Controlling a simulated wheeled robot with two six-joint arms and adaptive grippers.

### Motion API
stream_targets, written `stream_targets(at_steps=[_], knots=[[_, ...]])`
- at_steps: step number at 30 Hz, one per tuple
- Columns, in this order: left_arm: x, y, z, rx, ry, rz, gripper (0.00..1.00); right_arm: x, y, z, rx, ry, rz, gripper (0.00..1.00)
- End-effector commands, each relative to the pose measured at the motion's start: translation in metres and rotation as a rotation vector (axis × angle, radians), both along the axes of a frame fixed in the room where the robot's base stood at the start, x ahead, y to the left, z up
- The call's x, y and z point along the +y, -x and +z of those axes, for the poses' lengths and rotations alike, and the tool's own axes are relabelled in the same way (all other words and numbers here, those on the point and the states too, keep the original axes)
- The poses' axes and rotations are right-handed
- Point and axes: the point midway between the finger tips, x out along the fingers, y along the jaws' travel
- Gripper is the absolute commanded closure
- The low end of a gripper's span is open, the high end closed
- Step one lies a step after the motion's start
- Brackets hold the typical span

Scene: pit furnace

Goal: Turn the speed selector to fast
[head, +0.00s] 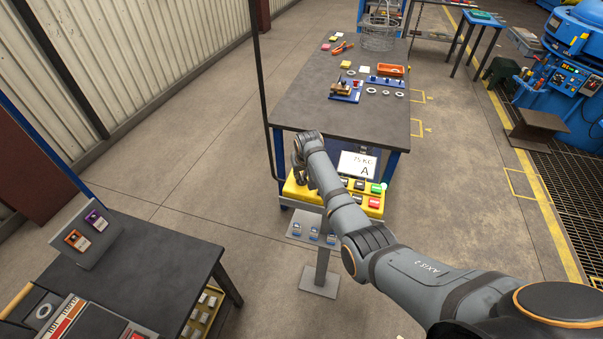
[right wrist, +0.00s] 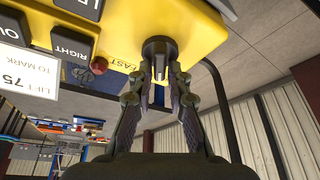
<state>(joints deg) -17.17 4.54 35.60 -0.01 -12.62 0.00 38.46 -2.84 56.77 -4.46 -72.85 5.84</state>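The yellow control box (head: 297,190) stands on a grey post beyond my right arm in the head view. In the right wrist view the speed selector (right wrist: 160,46) is a black round knob on the yellow box face. A label reading FAST (right wrist: 125,64) is just left of it. My right gripper (right wrist: 160,76) is at the selector, its narrowed fingers on either side of the handle, seemingly shut on it. In the head view my right gripper (head: 299,172) is at the box's left end, partly hidden by the wrist. My left gripper is not in view.
A red button (right wrist: 99,65) and black push-buttons, one marked RIGHT (right wrist: 72,45), are close to the selector. A dark workbench (head: 340,112) with parts stands behind the box. A dark table (head: 150,275) is at the lower left. Open floor (head: 190,150) lies between them.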

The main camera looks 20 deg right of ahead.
Motion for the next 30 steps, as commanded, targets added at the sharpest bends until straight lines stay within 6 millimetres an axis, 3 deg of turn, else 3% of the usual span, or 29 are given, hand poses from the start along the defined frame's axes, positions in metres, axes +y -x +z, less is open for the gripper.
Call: stream_targets(at_steps=[3, 17, 30], knots=[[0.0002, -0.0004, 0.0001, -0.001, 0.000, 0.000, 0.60, -0.0001, 0.0001, 0.0000, 0.000, 0.000, 0.000, 1.00], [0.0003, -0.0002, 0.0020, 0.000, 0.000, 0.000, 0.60, -0.0001, 0.0002, 0.0002, 0.001, 0.000, -0.059, 1.00], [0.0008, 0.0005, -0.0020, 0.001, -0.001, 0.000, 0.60, -0.0006, -0.0004, -0.0010, 0.000, 0.001, -0.411, 1.00]])
